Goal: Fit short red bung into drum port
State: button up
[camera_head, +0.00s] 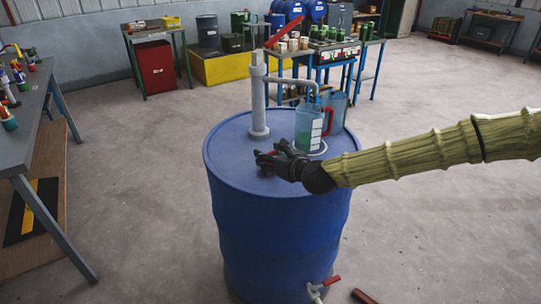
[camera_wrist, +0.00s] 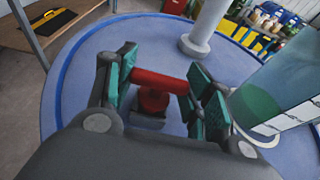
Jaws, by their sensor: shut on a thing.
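The blue drum (camera_head: 275,225) stands upright on the floor, with its flat lid (camera_wrist: 80,95) filling much of the wrist view. My gripper (camera_head: 268,160) is over the front part of the lid. In the wrist view my gripper (camera_wrist: 165,90) is shut on the red bung (camera_wrist: 158,80), its green-padded fingers at either end of the bung's crossbar. A round red body shows below the crossbar, close to the lid. The drum port cannot be made out; the bung and fingers cover that spot. Whether the bung is seated cannot be told.
A grey hand pump (camera_head: 258,95) rises from the lid behind my gripper. Clear jugs (camera_head: 308,128) stand beside it, close to my gripper's right side. A red-handled tap (camera_head: 318,288) sticks out low on the drum. A workbench (camera_head: 28,110) stands left.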

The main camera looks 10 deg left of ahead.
jog(key=shift+f+b, duration=0.35)
jog(key=shift+f, duration=0.2)
jog(key=o, duration=1.1)
jog(key=shift+d, duration=0.1)
jog(key=v, duration=1.2)
jog(key=shift+r, duration=0.1)
